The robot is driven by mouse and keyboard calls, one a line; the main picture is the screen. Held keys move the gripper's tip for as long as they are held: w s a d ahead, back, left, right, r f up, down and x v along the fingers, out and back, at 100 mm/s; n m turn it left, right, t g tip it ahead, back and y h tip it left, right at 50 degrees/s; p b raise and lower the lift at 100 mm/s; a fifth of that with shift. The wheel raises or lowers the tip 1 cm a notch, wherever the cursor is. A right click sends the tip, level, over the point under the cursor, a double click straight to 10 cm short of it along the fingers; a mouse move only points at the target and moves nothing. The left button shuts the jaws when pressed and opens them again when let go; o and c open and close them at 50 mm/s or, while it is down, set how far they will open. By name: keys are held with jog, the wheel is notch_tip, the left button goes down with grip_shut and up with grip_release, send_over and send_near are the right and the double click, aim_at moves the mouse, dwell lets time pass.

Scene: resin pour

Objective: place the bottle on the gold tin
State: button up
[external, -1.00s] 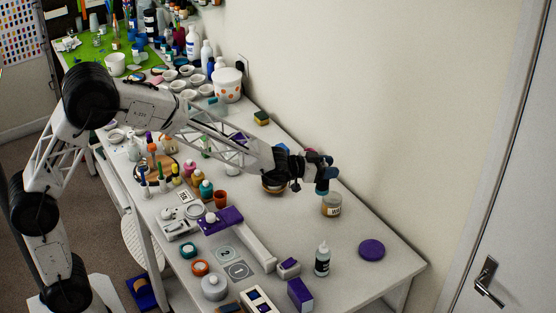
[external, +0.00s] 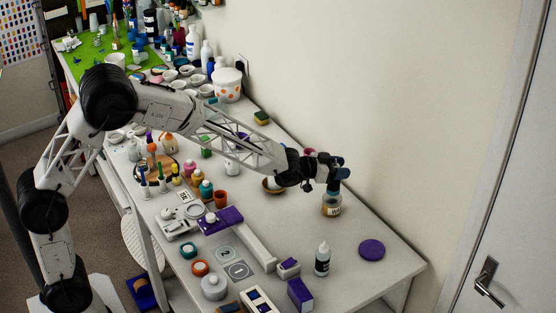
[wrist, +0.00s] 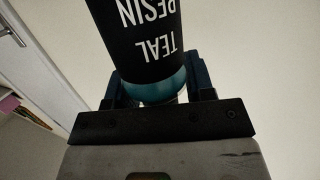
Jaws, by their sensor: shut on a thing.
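My gripper (external: 336,172) is shut on a bottle (wrist: 150,35) with a black label reading TEAL RESIN and a teal band near the fingers. The lettering is upside down in the wrist view, where the gripper (wrist: 155,90) also shows. In the external view the bottle (external: 334,187) is a small dark shape below the fingers, partly hidden by them. The gold tin (external: 331,208), squat with a pale label, stands on the table directly under it. I cannot tell whether the bottle touches the tin's top.
A wooden bowl (external: 270,184) sits left of the tin, partly behind my wrist. A white dropper bottle (external: 322,260) and a purple disc (external: 371,250) stand nearer the front. The wall (external: 420,120) rises close behind the tin. The table right of the tin is clear.

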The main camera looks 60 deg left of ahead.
jog(key=shift+f, duration=1.05)
jog(key=shift+f, duration=0.15)
jog(key=o, duration=1.3)
jog(key=v, duration=1.2)
jog(key=shift+a, duration=0.1)
